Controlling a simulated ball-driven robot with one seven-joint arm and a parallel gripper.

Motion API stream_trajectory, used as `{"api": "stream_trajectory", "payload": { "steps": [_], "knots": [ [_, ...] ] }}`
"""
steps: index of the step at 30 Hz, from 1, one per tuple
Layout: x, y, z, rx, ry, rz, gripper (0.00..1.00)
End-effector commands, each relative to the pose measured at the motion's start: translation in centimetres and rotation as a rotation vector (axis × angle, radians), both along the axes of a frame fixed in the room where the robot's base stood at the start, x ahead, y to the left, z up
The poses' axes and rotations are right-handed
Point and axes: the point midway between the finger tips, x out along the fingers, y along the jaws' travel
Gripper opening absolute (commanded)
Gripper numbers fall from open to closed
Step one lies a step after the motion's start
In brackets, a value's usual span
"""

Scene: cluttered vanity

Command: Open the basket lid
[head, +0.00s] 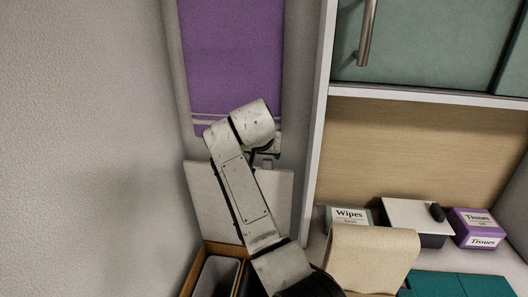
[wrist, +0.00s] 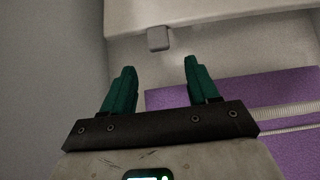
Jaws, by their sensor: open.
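The basket (head: 190,277) is at the bottom of the head view, with a brown rim and grey inside showing; my arm hides part of it. A pale square panel, which looks like the basket lid (head: 276,205), stands raised and near upright behind it against the wall. The lid's pale edge also shows at the top of the wrist view (wrist: 215,14), with a small grey tab (wrist: 158,39) on it. My gripper (wrist: 159,65) is open, its green fingers apart and empty, a little short of the tab. In the head view my arm mostly hides the gripper.
A purple towel (head: 232,55) hangs above the lid. To the right is a shelf with a wipes box (head: 349,215), a tissue box (head: 478,228), a pale lidded box (head: 412,212) and a beige cloth (head: 372,257). A cabinet side panel (head: 317,130) stands right of my arm.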

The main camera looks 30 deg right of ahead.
Motion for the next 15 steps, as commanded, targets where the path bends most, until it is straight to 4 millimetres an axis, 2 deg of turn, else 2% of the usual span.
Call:
{"api": "stream_trajectory", "payload": {
  "steps": [6,15],
  "knots": [
    [-1.2,0.9,1.5,0.001,0.002,0.000,0.60],
    [-1.4,1.0,1.8,0.001,0.002,0.000,0.60]
  ]
}}
